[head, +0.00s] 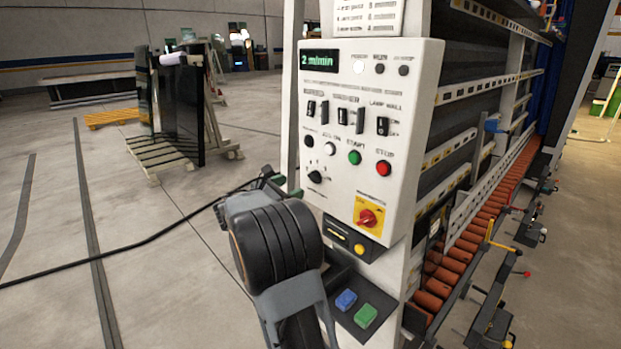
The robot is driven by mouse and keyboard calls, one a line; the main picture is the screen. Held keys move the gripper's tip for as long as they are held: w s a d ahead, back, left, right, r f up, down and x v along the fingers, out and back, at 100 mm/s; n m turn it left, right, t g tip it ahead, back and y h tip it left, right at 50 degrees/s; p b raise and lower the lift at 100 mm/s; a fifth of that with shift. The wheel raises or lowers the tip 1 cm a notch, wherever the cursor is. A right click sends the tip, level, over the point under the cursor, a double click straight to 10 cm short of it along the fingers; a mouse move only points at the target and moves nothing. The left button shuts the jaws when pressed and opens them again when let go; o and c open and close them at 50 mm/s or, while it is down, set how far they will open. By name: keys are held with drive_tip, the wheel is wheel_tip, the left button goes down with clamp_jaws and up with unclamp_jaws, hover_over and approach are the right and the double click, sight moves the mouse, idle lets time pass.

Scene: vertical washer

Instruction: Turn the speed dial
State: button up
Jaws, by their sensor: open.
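The white control panel (375,120) of the washer stands in the middle of the head view. The speed dial (315,177) is a small black knob with marks around it, at the panel's lower left. The green display (319,60) at the top left reads 2 m/min. My gripper (281,182) is just left of the panel's lower left edge, a little left of the dial and apart from it in the picture. It is open, and I see nothing between its fingers. My arm's dark wrist hides part of it. The depth gap to the dial is hard to tell.
Near the dial are a green button (354,158), a red stop button (383,169) and a red rotary switch (368,217) on a yellow plate. Black switches sit above. A roller conveyor (455,262) runs at the right. The floor at the left is open, with a cable across it.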

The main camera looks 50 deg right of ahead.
sight(311, 179)
drive_tip(key=d, duration=0.3)
drive_tip(key=d+p, duration=0.1)
drive_tip(key=d, duration=0.4)
drive_tip(key=shift+s+d, duration=0.3)
drive_tip(key=shift+d, duration=0.05)
drive_tip(key=shift+c, duration=0.2)
drive_tip(key=shift+f, duration=0.1)
drive_tip(key=c, duration=0.9)
